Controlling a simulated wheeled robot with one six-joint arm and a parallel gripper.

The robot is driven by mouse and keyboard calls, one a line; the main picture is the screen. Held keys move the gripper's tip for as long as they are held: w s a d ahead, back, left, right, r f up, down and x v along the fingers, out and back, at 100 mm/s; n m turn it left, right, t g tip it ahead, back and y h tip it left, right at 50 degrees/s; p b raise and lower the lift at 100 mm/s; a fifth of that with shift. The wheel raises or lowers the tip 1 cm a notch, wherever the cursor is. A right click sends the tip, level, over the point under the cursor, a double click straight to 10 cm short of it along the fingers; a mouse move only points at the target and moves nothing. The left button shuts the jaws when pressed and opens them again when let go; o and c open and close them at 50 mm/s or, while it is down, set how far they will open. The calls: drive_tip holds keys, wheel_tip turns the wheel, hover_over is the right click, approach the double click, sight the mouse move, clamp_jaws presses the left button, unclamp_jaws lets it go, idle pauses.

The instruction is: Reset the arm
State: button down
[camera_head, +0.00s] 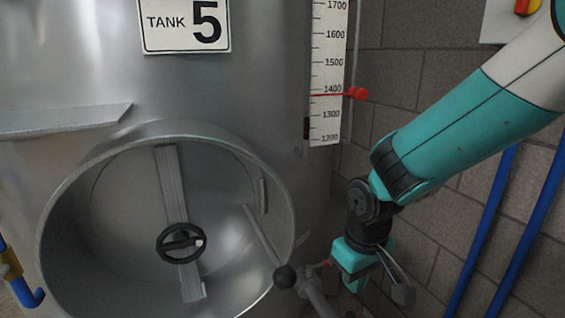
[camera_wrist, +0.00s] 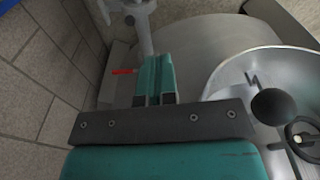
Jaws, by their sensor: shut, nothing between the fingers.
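My gripper (camera_head: 353,282) points down at the lower right of the head view, in front of the wall and right of the tank's round manway. In the wrist view its teal fingers (camera_wrist: 155,76) are close together, with nothing seen between them. A lever with a black ball knob (camera_head: 285,277) is left of the gripper, apart from it in the head view. The knob also shows in the wrist view (camera_wrist: 277,106), right of the fingers. A small red handle (camera_wrist: 123,72) shows just left of the fingers; I cannot tell its distance.
The steel tank (camera_head: 270,70) fills the left. Its manway holds a black handwheel (camera_head: 181,243). A level scale (camera_head: 328,70) with a red pointer (camera_head: 357,93) is above my gripper. Blue pipes (camera_head: 520,245) run along the block wall (camera_head: 415,75) at the right.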

drive_tip(key=s+d+r+n+y, duration=0.1)
drive_tip(key=s+r+y, duration=0.1)
drive_tip(key=s+r, duration=0.55)
drive_tip(key=s+r+n+y, duration=0.15)
drive_tip(key=s+r, duration=0.35)
drive_tip(key=s, duration=0.6)
wheel_tip(320, 180, up, 16)
drive_tip(key=m+p, duration=0.1)
drive_tip(key=p, duration=1.5)
drive_tip(key=shift+d+g, duration=0.2)
drive_tip(key=shift+g, duration=0.2)
drive_tip(key=shift+f, duration=0.1)
